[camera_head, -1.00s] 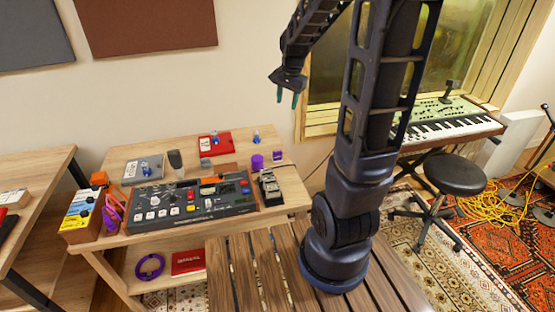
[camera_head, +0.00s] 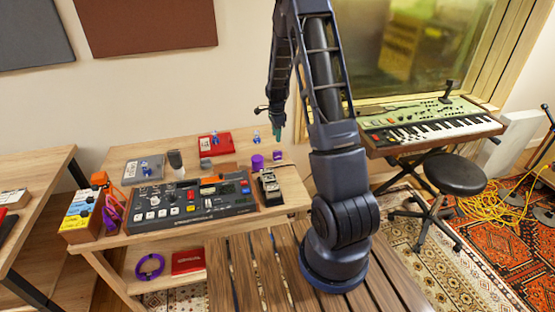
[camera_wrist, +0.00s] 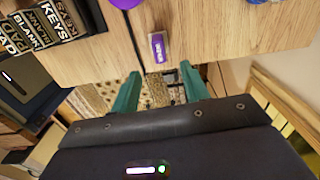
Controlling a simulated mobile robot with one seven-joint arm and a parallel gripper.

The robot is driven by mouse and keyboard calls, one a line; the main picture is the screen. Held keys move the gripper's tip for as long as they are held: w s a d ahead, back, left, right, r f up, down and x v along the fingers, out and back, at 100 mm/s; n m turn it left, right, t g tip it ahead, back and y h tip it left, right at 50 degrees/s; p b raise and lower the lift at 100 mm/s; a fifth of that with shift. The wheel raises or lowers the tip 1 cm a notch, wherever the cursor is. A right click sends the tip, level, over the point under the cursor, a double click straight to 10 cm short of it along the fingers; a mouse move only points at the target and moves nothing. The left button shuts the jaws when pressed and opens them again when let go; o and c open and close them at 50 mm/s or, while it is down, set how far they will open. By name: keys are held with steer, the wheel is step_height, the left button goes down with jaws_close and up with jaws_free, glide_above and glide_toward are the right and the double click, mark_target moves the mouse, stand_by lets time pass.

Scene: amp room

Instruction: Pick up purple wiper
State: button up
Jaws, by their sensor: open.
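A small purple box with white lettering, which looks like the purple wiper (camera_head: 278,155), sits near the right end of the wooden table. In the wrist view the wiper (camera_wrist: 158,47) lies close to the table edge, just beyond and between my fingertips; its lettering is too small to read surely. My gripper (camera_head: 275,131) hangs above the table's back right, with teal fingers pointing down. In the wrist view my gripper (camera_wrist: 160,82) is open and empty, apart from the wiper.
A purple cylinder (camera_head: 257,162) stands just left of the wiper. A black pedal (camera_head: 269,187) and a large control console (camera_head: 190,203) are in front. A red case (camera_head: 215,144) lies behind. A purple ring (camera_head: 150,266) lies on the lower shelf. A keyboard (camera_head: 435,130) stands right.

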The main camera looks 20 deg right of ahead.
mark_target(277, 151)
steer(key=shift+w+f, duration=0.25)
steer(key=shift+f, duration=0.85)
step_height(277, 151, down, 5)
steer(key=shift+d+f, duration=0.1)
steer(key=shift+f, duration=0.05)
steer(key=shift+s+d+f, duration=0.1)
steer(key=shift+s+f, duration=0.05)
steer(key=shift+f, duration=1.15)
steer(key=shift+s+d+f, duration=0.1)
steer(key=shift+s+f, duration=0.05)
steer(key=shift+f, duration=1.1)
jaws_close()
steer(key=shift+r, duration=0.1)
